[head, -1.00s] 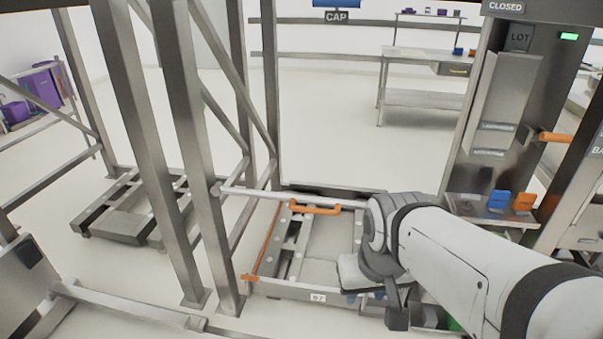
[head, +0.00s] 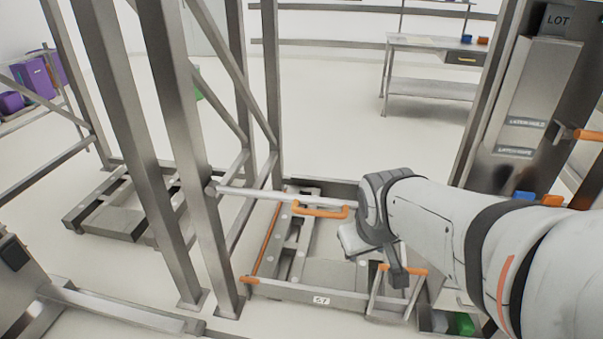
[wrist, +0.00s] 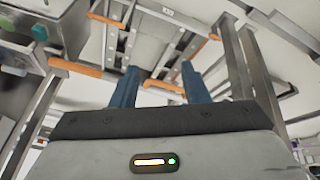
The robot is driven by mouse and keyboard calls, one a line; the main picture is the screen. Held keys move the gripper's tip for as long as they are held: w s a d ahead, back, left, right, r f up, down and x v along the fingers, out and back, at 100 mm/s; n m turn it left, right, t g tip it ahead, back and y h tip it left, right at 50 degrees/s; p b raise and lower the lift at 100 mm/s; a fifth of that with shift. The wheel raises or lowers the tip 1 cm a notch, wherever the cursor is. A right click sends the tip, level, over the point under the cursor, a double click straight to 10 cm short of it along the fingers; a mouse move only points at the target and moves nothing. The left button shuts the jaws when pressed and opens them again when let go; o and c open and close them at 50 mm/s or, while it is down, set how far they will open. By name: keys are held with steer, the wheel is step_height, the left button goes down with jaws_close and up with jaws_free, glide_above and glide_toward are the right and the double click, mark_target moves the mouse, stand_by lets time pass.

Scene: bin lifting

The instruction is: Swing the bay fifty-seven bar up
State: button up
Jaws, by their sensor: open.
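The bay fifty-seven bar (head: 265,195) is a pale metal bar lying level across the bay, its left end at the upright post. An orange loop handle (head: 320,211) hangs on it, and its right end runs behind my arm. The "57" plate (head: 321,299) is on the front edge of the low bay frame (head: 290,289). My gripper's two blue fingers are apart and empty in the wrist view (wrist: 160,85), pointing toward the bay frame. In the head view the fingertips are hidden by my wrist, just right of the orange handle.
Another orange-topped handle (head: 405,268) stands at the bay's front right, with a green block (head: 465,323) beside it. Steel posts (head: 185,160) stand on the left. A panel (head: 535,100) with an orange lever (head: 583,134) is on the right. Floor behind is clear up to a bench (head: 435,85).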

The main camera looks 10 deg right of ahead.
steer(key=w+d+f+n+t+h+b, duration=0.1)
steer(key=w+d+f+n+t+b, duration=0.35)
steer(key=w, duration=0.55)
steer(key=n+t+y+b, duration=0.4)
steer(key=n+t+b, duration=0.1)
steer(key=n+b, duration=0.45)
glide_toward(325, 216)
steer(key=w+d+r, duration=0.2)
steer(key=d, duration=0.2)
steer(key=f+n+y+b, duration=0.1)
steer(key=w+a+f+n+y+b, duration=0.1)
steer(key=f+n+y+b, duration=0.1)
steer(key=w+a+f+n+y+b, duration=0.1)
steer(key=shift+w+f+n+t+b, duration=0.1)
steer(key=shift+f+n+t+b, duration=0.05)
steer(key=shift+n+t+b, duration=0.2)
steer(key=shift+n+y, duration=0.75)
steer(key=shift+y, duration=0.05)
steer(key=x, duration=0.4)
steer(key=b+x, duration=0.1)
steer(key=x, duration=0.3)
steer(key=shift+a+f, duration=0.1)
steer(key=shift+a, duration=0.25)
steer(key=shift+c, duration=0.2)
jaws_close()
